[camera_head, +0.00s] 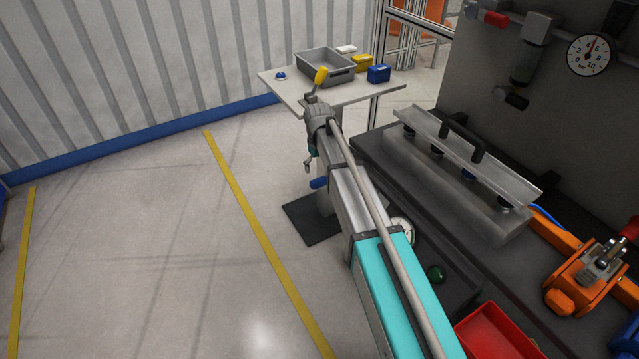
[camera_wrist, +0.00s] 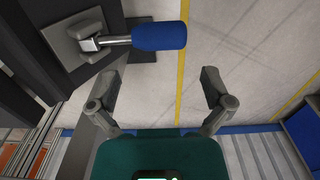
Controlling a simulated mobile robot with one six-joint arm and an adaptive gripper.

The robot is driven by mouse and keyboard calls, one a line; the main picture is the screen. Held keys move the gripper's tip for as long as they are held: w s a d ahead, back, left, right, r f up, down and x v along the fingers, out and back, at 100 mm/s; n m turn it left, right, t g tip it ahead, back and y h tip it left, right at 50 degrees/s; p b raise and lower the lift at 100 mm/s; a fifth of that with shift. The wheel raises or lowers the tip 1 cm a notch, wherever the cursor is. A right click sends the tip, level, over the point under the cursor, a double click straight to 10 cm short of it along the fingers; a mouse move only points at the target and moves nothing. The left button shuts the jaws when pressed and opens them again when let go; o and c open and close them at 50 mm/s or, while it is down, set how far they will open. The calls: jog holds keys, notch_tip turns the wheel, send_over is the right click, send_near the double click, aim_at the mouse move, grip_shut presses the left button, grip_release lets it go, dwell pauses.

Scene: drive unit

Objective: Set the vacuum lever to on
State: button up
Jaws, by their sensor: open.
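The lever with a blue grip (camera_wrist: 160,37) stands out to the right from a grey mount (camera_wrist: 88,36) in the wrist view. Its blue grip also shows in the head view (camera_head: 318,183), partly hidden behind my arm. My gripper (camera_wrist: 160,83) is open and empty, its two dark fingers spread apart. In the wrist view the grip lies beyond the fingertips, roughly in line with the gap, and not between them. In the head view my gripper (camera_head: 309,160) is small, just above the blue grip, and mostly hidden. No on or off marking is readable.
A dark bench (camera_head: 365,150) with a metal fixture (camera_head: 465,155) and orange clamp (camera_head: 585,280) stands at right. A red bin (camera_head: 500,332) is at lower right. A small table (camera_head: 285,90) with a grey tray (camera_head: 345,68) is behind. Floor at left is clear.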

aim_at(318, 179)
jog(key=shift+f+b, duration=2.45)
jog(key=shift+f, duration=0.3)
jog(key=shift+d, duration=0.1)
jog(key=c, duration=1)
jog(key=shift+a+r, duration=0.1)
jog(key=shift+a, duration=0.1)
